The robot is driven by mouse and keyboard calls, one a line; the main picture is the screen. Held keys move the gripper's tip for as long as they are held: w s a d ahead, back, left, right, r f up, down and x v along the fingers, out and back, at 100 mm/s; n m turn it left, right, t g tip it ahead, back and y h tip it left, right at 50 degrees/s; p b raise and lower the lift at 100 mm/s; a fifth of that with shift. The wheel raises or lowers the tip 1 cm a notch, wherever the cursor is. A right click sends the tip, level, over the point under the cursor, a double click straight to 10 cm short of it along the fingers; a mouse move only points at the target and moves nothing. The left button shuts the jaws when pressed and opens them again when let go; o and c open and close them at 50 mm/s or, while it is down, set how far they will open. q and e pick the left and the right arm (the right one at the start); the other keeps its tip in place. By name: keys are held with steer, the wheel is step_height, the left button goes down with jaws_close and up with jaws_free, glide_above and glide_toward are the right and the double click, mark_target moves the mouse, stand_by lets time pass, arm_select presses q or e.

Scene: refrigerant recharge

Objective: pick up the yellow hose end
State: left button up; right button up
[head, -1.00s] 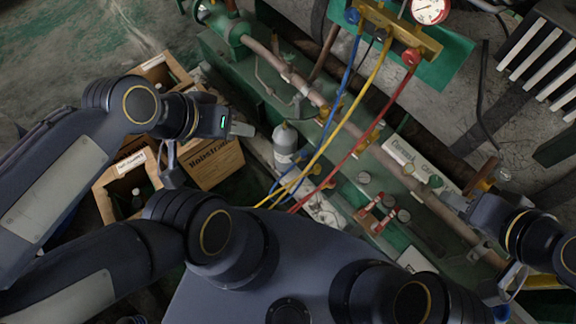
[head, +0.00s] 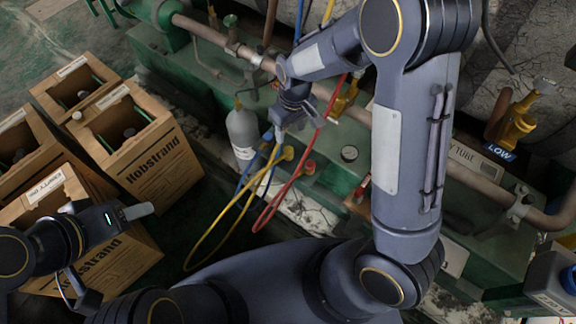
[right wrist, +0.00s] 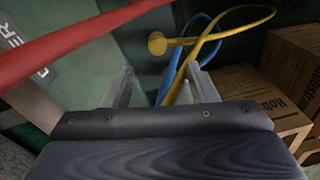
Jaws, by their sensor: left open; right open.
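The yellow hose end (head: 287,153) is a round yellow fitting beside the green bench, with the yellow hose (head: 222,215) looping down from it. My right gripper (head: 281,133) is open and empty, just above and left of this end in the head view. In the right wrist view the yellow hose end (right wrist: 157,43) lies beyond the open fingertips (right wrist: 160,82), and the hose runs past the right finger. I see no contact with the end. My left gripper (head: 140,211) is open, over the crates at the left. My right arm hides part of the upper hoses.
A blue hose (head: 244,178) and a red hose (head: 270,207) hang close to the yellow one; red also crosses the right wrist view (right wrist: 75,40). A grey cylinder (head: 242,133) stands just left. Wooden crates (head: 165,160) fill the left. A pipe (head: 345,107) runs behind.

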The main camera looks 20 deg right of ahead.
mark_target(288, 149)
steer(key=shift+n+h, duration=0.3)
steer(key=f, duration=0.2)
steer(key=f+b, duration=0.1)
steer(key=f, duration=0.3)
steer(key=shift+w+a+b, duration=0.3)
steer(key=shift+w+a, duration=0.05)
steer(key=shift+w, duration=0.05)
step_height(288, 149, down, 6)
steer(key=b, duration=0.3)
steer(key=shift+d+r, duration=0.15)
arm_select(q)
step_height(288, 149, down, 6)
steer(key=shift+r, duration=0.2)
arm_select(e)
steer(key=shift+r, duration=0.1)
steer(key=c, duration=1)
steer(key=shift+r, duration=0.1)
